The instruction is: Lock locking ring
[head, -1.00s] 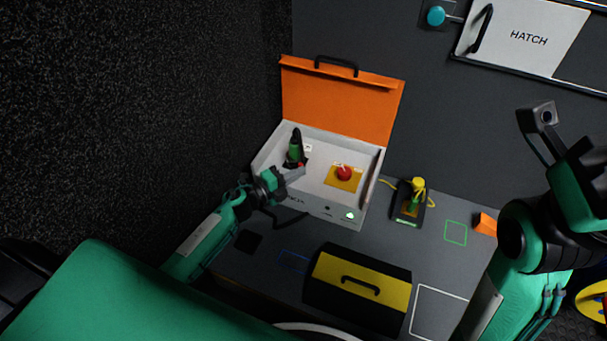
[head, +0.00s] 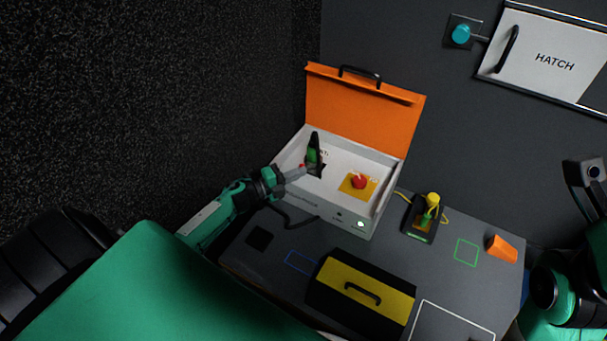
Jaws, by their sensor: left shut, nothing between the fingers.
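An open box with pale walls (head: 352,214) and a raised orange lid (head: 362,108) stands on the bench. Inside it at left, a black upright connector (head: 314,138) carries a green band (head: 312,155), which looks like the locking ring. Whether the ring is locked is too small to tell. My left gripper (head: 303,168) reaches over the box's left wall, shut and empty, with its tips just below and left of the green band. Contact cannot be told. My right arm shows at the right edge; its fingers do not show clearly.
A red knob (head: 360,181) sits on a yellow plate in the box. A small stand with a yellow-topped plug (head: 432,200) is right of it. A yellow-and-black case (head: 352,278) lies in front. An orange block (head: 502,248) lies at right. A hatch (head: 550,60) is on the wall.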

